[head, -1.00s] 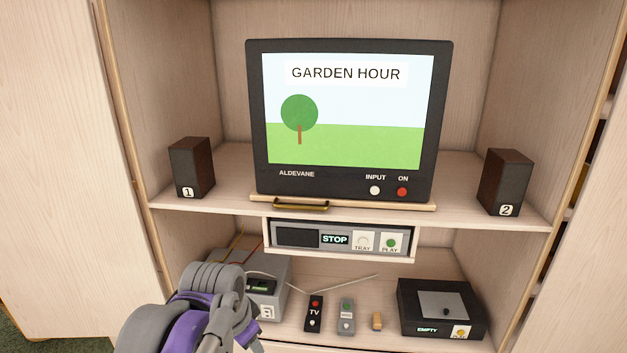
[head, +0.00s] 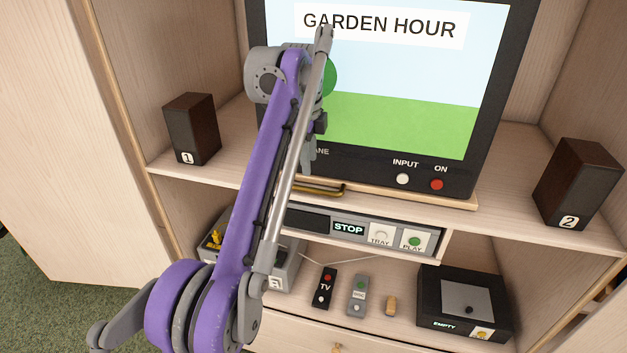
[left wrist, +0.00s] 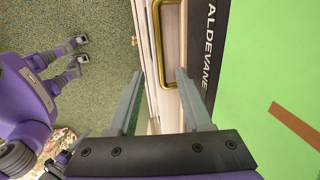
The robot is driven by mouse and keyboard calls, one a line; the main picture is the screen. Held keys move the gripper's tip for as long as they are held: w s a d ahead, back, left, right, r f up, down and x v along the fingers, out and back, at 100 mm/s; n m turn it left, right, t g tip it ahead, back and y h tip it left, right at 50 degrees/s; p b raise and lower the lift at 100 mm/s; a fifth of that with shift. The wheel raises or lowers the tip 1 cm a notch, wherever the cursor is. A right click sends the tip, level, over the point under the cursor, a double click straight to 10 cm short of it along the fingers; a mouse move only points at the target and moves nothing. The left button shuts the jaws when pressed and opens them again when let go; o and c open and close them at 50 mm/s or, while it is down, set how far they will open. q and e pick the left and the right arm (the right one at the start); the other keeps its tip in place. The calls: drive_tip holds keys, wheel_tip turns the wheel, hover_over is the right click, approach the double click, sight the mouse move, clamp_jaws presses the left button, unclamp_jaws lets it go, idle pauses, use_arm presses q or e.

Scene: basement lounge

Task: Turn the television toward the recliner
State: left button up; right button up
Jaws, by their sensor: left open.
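The television (head: 440,165) is a black set showing "GARDEN HOUR", facing out of the cabinet. It stands on a pale wooden board (head: 452,201) with a brass handle (head: 322,189) on its front edge. My left gripper (head: 309,160) is in front of the television's lower left, above the handle in the picture; my arm hides part of the screen and label. In the left wrist view my left gripper (left wrist: 159,73) is open and empty. The brass handle (left wrist: 158,40) shows ahead, between and beyond the fingertips; contact is not clear. No recliner shows. My right gripper is not in view.
Speaker 1 (head: 190,130) and speaker 2 (head: 576,185) stand either side of the television. Below are a player (head: 303,219), two remotes (head: 325,288) (head: 357,296) and a black box (head: 430,300). Cabinet side walls bound the shelf. Green carpet (head: 50,285) lies at left.

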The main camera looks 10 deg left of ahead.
sight(312, 188)
use_arm(q)
drive_tip(key=f, duration=0.2)
drive_tip(key=w+f+b, duration=0.1)
drive_tip(key=f, duration=0.4)
drive_tip(key=shift+w+f+b, duration=0.2)
drive_tip(key=shift+f+b, duration=0.15)
drive_tip(key=shift+w+f, duration=0.15)
drive_tip(key=shift+f, duration=0.3)
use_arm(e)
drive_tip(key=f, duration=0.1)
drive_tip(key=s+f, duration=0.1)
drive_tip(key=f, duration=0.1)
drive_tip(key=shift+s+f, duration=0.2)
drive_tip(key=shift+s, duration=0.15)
use_arm(q)
clamp_jaws()
